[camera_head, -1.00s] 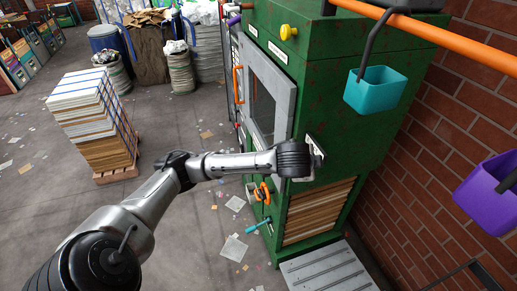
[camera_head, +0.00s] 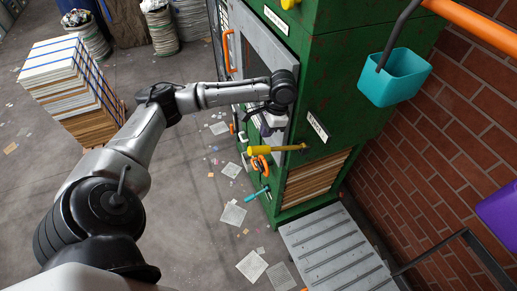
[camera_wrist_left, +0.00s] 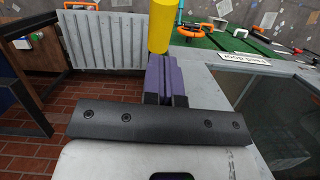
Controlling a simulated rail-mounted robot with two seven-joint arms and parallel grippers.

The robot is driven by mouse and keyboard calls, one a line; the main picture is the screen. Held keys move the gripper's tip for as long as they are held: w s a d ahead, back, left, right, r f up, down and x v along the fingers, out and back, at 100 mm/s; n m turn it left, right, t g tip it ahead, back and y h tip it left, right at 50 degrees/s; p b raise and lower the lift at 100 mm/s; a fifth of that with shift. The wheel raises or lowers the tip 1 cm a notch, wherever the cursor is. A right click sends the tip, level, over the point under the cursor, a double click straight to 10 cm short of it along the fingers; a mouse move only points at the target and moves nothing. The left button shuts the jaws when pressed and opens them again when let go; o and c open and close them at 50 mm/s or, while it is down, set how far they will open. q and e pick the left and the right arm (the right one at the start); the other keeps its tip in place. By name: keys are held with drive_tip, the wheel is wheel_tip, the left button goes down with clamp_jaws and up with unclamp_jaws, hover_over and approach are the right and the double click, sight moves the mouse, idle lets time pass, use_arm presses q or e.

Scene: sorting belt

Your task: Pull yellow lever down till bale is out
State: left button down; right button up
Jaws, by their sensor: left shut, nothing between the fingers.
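The green baler (camera_head: 335,90) stands at the right of centre in the head view. Its yellow lever (camera_head: 272,150) sticks out to the left, roughly level, from a pivot below a white label. My left gripper (camera_head: 268,122) is shut and empty just above the lever, in front of the grey door. In the left wrist view, the purple fingers (camera_wrist_left: 165,75) are closed together and the yellow lever (camera_wrist_left: 162,25) lies just past their tips. I cannot tell whether they touch. A layered brown bale (camera_head: 315,182) shows inside the baler's lower opening. My right gripper is out of view.
A grey ribbed platform (camera_head: 335,245) lies at the baler's foot. An orange handwheel (camera_head: 259,164) sits near the lever. A teal bin (camera_head: 395,77) hangs at the right before a brick wall. A strapped stack (camera_head: 70,85) stands at left on open floor.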

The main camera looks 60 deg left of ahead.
sight(263, 147)
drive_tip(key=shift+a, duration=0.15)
use_arm(q)
drive_tip(key=shift+s+f, duration=0.15)
drive_tip(key=shift+f, duration=0.45)
drive_tip(key=shift+x, duration=2.7)
drive_tip(key=shift+f, duration=0.2)
drive_tip(key=shift+f, duration=2.25)
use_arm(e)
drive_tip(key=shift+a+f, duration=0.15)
